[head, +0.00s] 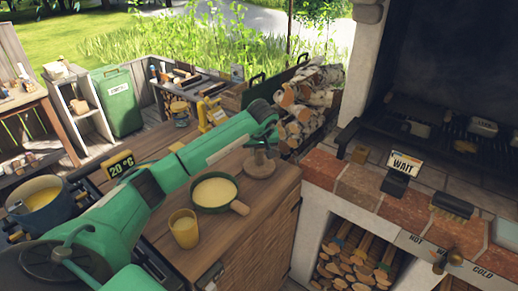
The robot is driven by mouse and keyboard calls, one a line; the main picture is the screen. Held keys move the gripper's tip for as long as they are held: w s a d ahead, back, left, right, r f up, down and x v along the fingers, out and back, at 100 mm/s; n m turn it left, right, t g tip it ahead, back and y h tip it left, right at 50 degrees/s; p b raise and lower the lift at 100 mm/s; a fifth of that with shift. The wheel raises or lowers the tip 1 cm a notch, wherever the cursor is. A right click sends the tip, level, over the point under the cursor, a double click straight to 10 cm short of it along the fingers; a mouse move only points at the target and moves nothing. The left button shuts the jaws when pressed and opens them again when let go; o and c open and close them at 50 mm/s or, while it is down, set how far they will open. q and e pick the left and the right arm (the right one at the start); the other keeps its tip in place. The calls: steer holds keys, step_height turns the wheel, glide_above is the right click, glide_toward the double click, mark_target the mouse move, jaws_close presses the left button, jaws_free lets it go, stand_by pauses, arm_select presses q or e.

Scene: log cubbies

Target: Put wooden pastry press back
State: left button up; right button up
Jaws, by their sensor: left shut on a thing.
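The wooden pastry press (259,167) has a round, flat, grey-brown disc and a short upright handle. It is at the far right part of the wooden counter (223,248), close to its right edge. My left arm reaches across from the lower left, and my left gripper (262,143) points down over the press. It is shut on the top of the press handle, and its fingers are mostly hidden by the wrist. The disc looks upright at counter level; I cannot tell whether it touches the counter. My right gripper is not in view.
A green pan (214,193) with pale batter and a yellow cup (184,229) stand just left of the press. A blue pot (45,204) is at the left. Birch logs (308,97) are stacked behind.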

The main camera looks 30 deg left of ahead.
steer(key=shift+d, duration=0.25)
arm_select(q)
steer(key=shift+f, duration=0.15)
steer(key=o, duration=0.9)
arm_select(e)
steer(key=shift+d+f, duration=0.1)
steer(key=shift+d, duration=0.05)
arm_select(q)
steer(key=shift+r, duration=0.2)
steer(key=shift+s+d+r, duration=0.1)
steer(key=shift+r, duration=0.25)
steer(key=b+v, duration=0.2)
steer(key=v, duration=0.9)
steer(key=shift+s+d, duration=0.1)
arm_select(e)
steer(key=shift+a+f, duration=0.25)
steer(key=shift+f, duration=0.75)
arm_select(q)
steer(key=shift+r, duration=0.1)
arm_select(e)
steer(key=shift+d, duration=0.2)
